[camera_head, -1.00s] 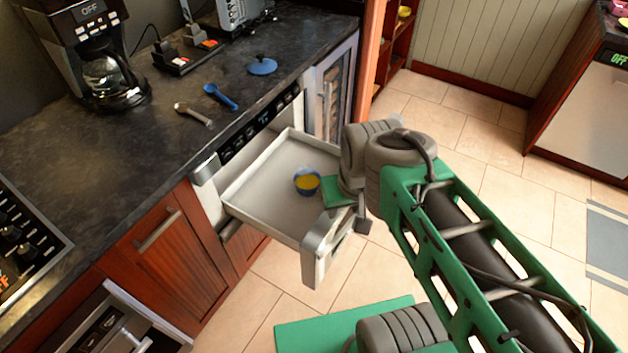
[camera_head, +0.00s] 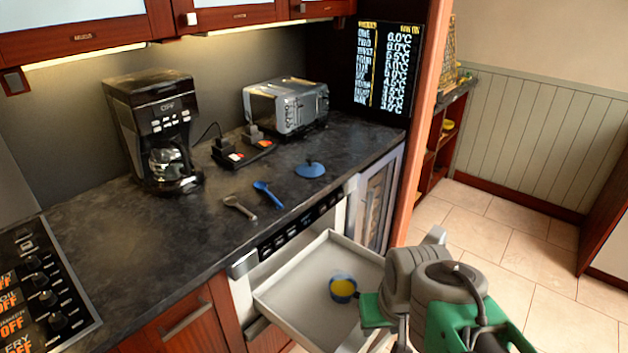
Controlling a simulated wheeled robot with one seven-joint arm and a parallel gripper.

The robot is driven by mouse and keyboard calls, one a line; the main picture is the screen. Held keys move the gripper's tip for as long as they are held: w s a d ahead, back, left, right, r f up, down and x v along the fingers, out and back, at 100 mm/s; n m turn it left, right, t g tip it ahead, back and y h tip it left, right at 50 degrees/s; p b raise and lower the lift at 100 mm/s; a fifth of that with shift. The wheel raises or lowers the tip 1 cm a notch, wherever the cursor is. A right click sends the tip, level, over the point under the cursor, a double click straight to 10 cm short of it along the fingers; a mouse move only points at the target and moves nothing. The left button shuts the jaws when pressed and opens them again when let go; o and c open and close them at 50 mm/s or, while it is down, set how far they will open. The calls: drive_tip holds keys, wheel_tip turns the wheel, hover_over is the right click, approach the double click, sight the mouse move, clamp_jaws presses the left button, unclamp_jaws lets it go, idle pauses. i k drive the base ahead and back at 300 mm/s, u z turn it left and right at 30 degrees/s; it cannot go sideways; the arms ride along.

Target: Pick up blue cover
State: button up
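The blue cover (camera_head: 310,170), a round lid with a knob on top, lies on the dark countertop behind the open drawer, near the counter's right end. My gripper (camera_head: 373,311) is low at the right side of the open microwave drawer, well apart from the cover. A green part of it shows just right of a blue bowl with yellow contents (camera_head: 343,288). Its fingertips are not clearly visible, so I cannot tell whether it is open or shut, or whether it touches the bowl. The bowl sits inside the white microwave drawer (camera_head: 290,292).
A blue spoon (camera_head: 267,194) and a grey spoon (camera_head: 239,207) lie left of the cover.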

sight(309, 169)
drive_tip(key=u, duration=0.05)
drive_tip(key=k, duration=0.5)
drive_tip(key=z, duration=1.2)
drive_tip(key=i, duration=5)
drive_tip(key=u, duration=4.65)
drive_tip(key=i, duration=1)
drive_tip(key=z, duration=0.05)
